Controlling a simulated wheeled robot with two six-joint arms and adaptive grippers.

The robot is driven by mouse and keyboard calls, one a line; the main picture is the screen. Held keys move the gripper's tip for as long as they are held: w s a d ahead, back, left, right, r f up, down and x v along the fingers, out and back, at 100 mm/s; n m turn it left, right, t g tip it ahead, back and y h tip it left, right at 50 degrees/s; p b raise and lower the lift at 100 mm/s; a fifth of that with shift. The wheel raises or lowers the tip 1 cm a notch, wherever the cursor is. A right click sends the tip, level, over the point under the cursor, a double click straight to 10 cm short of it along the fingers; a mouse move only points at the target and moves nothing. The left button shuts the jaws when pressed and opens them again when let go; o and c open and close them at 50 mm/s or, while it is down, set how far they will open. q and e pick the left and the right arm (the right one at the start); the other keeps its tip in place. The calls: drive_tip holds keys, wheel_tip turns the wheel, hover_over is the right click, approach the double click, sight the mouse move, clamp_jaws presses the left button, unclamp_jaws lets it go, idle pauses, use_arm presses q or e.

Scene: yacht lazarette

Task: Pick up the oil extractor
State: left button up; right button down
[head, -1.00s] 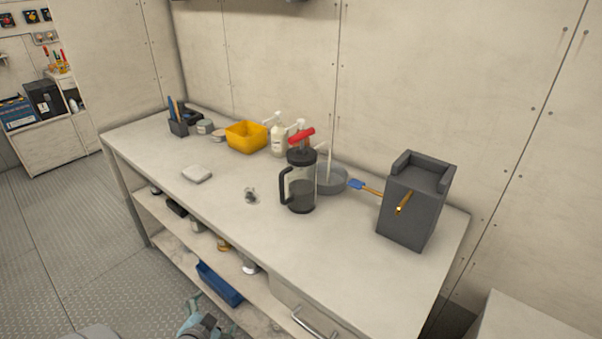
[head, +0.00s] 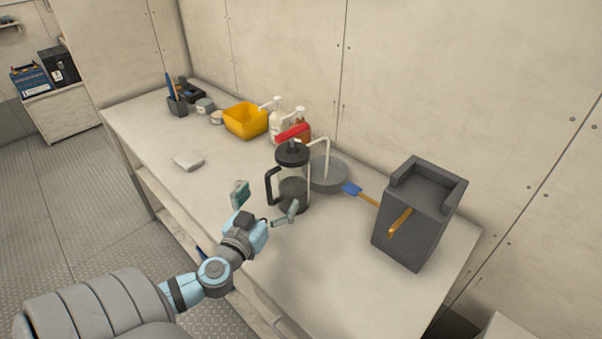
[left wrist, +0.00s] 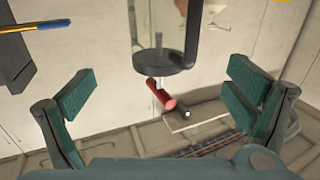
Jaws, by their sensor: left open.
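The oil extractor (head: 293,181) stands upright on the bench, a clear canister with a black lid, a black side handle, a red T-handle and a pale hose. In the left wrist view the oil extractor (left wrist: 163,62) appears upside down, with its lid and red handle between the spread fingers. My left gripper (head: 264,204) is open and empty, just in front of the canister's handle side, one finger left of it and one near its base. The left gripper's green-padded fingers also show in the left wrist view (left wrist: 168,98). My right gripper is not in view.
On the bench (head: 330,265), a grey round pan (head: 328,175) sits behind the extractor. A blue-ended brush (head: 362,194) and a dark grey box (head: 418,220) stand to the right. A yellow bin (head: 245,120) and pump bottles (head: 278,125) are behind left. The front left is mostly clear.

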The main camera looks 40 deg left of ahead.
sight(286, 173)
use_arm(q)
drive_tip(key=x, duration=0.3)
drive_tip(key=a+p+x, duration=0.1)
drive_tip(key=x, duration=0.1)
drive_tip(key=shift+s+r, duration=0.15)
drive_tip(key=shift+r, duration=0.25)
drive_tip(key=x, duration=0.2)
drive_tip(key=p+x, duration=0.1)
drive_tip(key=x, duration=0.1)
drive_tip(key=d+p+x, duration=0.1)
drive_tip(key=x, duration=0.1)
drive_tip(key=shift+f, duration=0.1)
drive_tip(key=shift+w, duration=0.35)
drive_tip(key=shift+s, duration=0.1)
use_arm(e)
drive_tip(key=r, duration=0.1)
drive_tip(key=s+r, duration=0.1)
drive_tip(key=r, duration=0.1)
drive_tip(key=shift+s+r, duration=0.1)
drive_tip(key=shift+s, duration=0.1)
use_arm(q)
drive_tip(key=c, duration=2)
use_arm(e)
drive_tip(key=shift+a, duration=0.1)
